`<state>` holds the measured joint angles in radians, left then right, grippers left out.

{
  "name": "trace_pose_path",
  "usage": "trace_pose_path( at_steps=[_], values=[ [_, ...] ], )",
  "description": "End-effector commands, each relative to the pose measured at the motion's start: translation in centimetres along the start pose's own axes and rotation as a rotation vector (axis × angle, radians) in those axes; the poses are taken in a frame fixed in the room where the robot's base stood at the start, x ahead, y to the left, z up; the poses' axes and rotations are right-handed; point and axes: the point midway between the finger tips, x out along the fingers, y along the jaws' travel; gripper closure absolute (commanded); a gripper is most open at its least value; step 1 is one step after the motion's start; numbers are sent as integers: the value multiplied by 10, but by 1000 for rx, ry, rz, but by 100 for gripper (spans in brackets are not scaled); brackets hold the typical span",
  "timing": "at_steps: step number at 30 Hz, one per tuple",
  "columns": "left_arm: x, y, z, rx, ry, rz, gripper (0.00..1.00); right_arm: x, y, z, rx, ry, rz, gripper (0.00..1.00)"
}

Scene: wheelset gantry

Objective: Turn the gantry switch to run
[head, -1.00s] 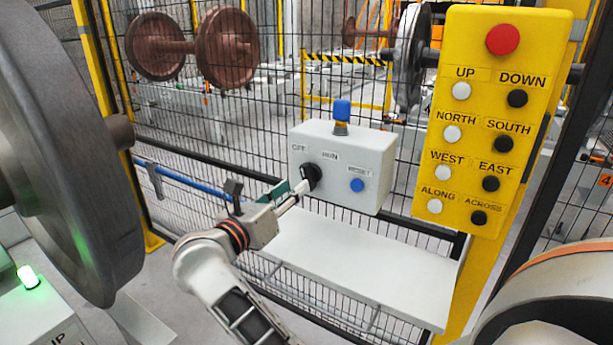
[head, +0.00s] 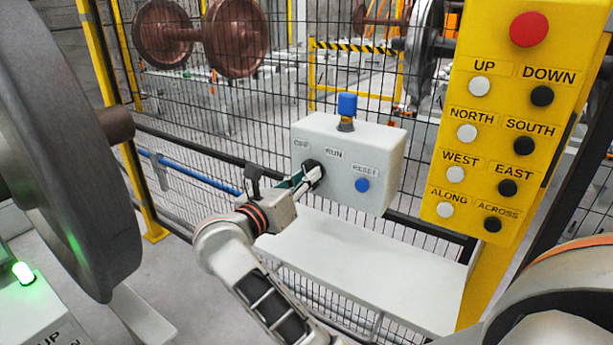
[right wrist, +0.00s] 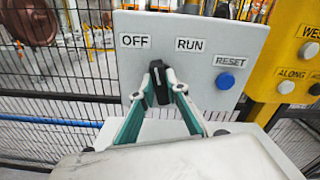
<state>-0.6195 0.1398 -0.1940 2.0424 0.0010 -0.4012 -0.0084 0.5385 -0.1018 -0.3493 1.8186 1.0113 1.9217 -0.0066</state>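The gantry switch is a black knob (head: 312,168) on the front of a light grey box (head: 380,170). The labels OFF and RUN stand above it. The right wrist view shows the knob (right wrist: 159,84) nearly upright, its top leaning slightly left toward OFF. My right gripper (head: 311,176) is at the knob. In the right wrist view its two green-and-grey fingers (right wrist: 160,88) stand on either side of the knob, with their tips against it. In the head view the fingers hide part of the knob. My left gripper is not in view.
A blue RESET button (head: 362,185) sits right of the knob, and a blue-topped part (head: 347,105) stands on the box. A yellow pendant panel (head: 505,130) with several buttons is at right. A white shelf (head: 370,265) lies below. Mesh fence stands behind; a large wheel (head: 60,150) is at left.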

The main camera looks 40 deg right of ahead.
Motion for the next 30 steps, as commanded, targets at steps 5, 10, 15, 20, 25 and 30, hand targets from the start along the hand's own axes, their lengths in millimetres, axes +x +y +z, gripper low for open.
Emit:
trace_pose_path(
  at_steps=[5, 10, 15, 20, 25, 30],
  values=[
    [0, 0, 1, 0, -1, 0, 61, 0, 0, 0, 0, 0, 0, 100],
    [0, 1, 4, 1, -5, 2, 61, 0, 0, -1, 12, 0, 0, 100],
    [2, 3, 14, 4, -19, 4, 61, 0, 1, -3, 62, 1, 0, 100],
    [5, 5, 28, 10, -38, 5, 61, 0, 2, -5, 159, 2, 0, 100],
    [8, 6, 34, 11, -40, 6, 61, 0, 2, -7, 303, 4, 1, 100],
    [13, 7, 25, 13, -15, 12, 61, 1, 2, -8, 465, 3, 0, 100]
  ],
)
